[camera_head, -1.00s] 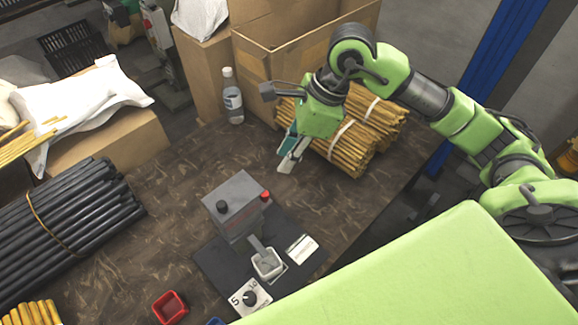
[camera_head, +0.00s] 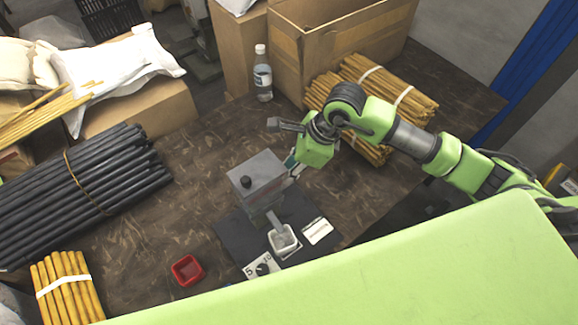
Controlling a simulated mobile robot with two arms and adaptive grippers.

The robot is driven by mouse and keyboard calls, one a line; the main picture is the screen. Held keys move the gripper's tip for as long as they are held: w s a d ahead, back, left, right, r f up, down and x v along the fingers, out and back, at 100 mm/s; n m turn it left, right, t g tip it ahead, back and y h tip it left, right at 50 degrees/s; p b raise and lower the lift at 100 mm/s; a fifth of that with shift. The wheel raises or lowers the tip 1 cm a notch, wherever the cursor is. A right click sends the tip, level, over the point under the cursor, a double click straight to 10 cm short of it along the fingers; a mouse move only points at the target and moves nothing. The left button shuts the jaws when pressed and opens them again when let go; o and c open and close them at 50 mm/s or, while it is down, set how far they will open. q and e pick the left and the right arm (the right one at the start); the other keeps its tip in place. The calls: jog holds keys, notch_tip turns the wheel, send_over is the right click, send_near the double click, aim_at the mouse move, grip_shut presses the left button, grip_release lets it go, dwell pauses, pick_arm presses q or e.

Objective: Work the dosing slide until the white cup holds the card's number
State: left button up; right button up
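The grey dosing box (camera_head: 258,172) stands on a black mat (camera_head: 236,238), with a black knob (camera_head: 246,181) on top. A grey chute (camera_head: 274,219) slopes from its front to the white cup (camera_head: 284,240); the cup's contents are too small to tell. A white card (camera_head: 318,230) lies right of the cup, its print unreadable. A dial plate (camera_head: 262,266) marked 5 and 10 sits in front. My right gripper (camera_head: 292,170) is at the box's right side, where its fingertips are partly hidden; contact and opening cannot be told. My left gripper is out of view.
A red tray (camera_head: 187,270) sits left of the mat. Black rods (camera_head: 78,192) and yellow rods (camera_head: 66,290) lie at left. A bottle (camera_head: 262,74), a carton (camera_head: 335,40) and yellow stick bundles (camera_head: 385,88) stand behind. Bare table lies left of the box.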

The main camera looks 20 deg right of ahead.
jog(key=shift+a+f, duration=0.1)
jog(key=shift+f, duration=0.15)
grip_shut()
jog(key=shift+w+d+f+b, duration=0.1)
jog(key=shift+w+d+b, duration=0.1)
jog(key=shift+d+b, duration=0.15)
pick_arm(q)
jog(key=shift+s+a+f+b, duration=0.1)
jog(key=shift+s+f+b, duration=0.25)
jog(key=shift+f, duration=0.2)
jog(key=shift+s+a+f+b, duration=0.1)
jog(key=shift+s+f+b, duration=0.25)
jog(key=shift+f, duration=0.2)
pick_arm(e)
jog(key=d, duration=0.1)
jog(key=w+d, duration=0.1)
jog(key=d, duration=0.1)
jog(key=shift+r, duration=0.2)
